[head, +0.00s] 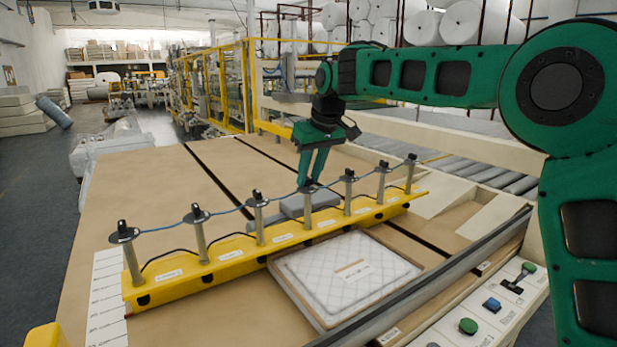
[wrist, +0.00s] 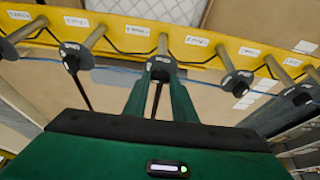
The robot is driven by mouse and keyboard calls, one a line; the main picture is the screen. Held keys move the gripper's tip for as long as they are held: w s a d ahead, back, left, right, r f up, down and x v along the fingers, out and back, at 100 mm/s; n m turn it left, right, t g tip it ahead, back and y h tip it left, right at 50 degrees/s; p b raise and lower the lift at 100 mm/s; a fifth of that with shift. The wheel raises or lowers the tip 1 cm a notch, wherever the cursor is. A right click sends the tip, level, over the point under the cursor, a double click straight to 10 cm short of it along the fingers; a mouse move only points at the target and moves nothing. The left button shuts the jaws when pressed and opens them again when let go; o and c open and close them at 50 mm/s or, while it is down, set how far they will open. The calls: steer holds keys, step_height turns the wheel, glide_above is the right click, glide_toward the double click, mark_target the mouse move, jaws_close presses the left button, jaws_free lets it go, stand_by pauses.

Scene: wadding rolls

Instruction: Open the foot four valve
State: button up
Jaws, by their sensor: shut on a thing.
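A yellow bar (head: 222,256) carries a row of several grey posts, each with a dark disc and a small black knob on top. My gripper (head: 308,184) comes down from above on the middle post of the row, with three posts to either side. In the wrist view my gripper (wrist: 161,77) has its two green fingers around the black knob of that middle valve (wrist: 160,68), shut on it. The knob is mostly hidden between the fingers, so its turn cannot be told. White labels on the bar are too small to read surely.
A blue line (head: 227,211) links the post tops. A quilted white pad (head: 345,272) lies in front of the bar, and a grey block (head: 294,205) sits behind it. Neighbouring knobs (head: 257,195) (head: 348,173) stand close on both sides. A control panel (head: 490,305) is at front right.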

steer(key=o, duration=1)
steer(key=shift+o, duration=0.2)
steer(key=shift+r, duration=0.1)
steer(key=v, duration=1)
steer(key=shift+r, duration=0.25)
steer(key=shift+s+d, duration=0.1)
